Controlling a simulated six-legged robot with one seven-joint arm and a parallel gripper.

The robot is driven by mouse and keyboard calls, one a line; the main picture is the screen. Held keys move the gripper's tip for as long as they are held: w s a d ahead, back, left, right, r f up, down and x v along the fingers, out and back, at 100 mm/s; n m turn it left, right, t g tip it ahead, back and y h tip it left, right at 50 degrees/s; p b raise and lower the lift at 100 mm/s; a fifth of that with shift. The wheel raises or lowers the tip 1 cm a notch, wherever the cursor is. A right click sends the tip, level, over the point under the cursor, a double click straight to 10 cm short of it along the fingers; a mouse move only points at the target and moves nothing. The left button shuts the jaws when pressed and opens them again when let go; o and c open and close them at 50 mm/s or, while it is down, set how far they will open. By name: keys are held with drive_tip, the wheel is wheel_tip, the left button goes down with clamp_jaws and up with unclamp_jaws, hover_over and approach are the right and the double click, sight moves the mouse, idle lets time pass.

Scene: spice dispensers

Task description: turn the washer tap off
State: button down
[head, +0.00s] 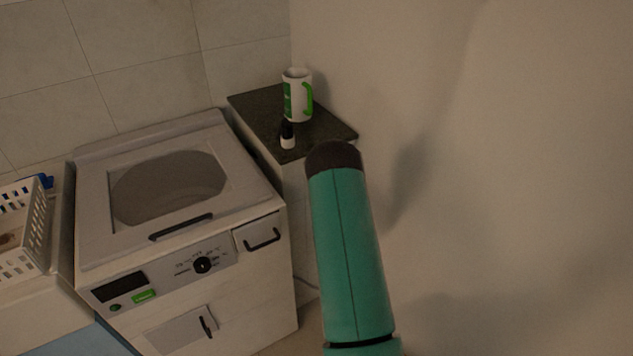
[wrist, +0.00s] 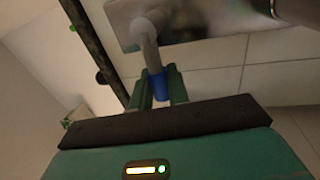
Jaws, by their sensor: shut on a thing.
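In the wrist view, my gripper (wrist: 159,84) has its two green fingers on either side of a small blue part (wrist: 158,87) and is shut on it. This blue part sits at the end of a grey curved pipe (wrist: 149,48), and I take it to be the tap's handle. The pipe meets a grey metallic panel (wrist: 195,22). In the head view, the white washer (head: 178,325) stands at left with its round window and front dial (head: 203,265). My teal arm is in front at right. My gripper and the tap do not show there.
A white basket (head: 30,235) is at far left. A plain wall (head: 520,180) fills the right side.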

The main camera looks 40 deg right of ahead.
drive_tip(key=shift+f+n, duration=0.3)
drive_tip(key=shift+n, duration=0.2)
drive_tip(key=c, duration=1.4)
unclamp_jaws()
drive_tip(key=shift+d, duration=0.1)
drive_tip(key=v, duration=1.3)
drive_tip(key=shift+s, duration=0.4)
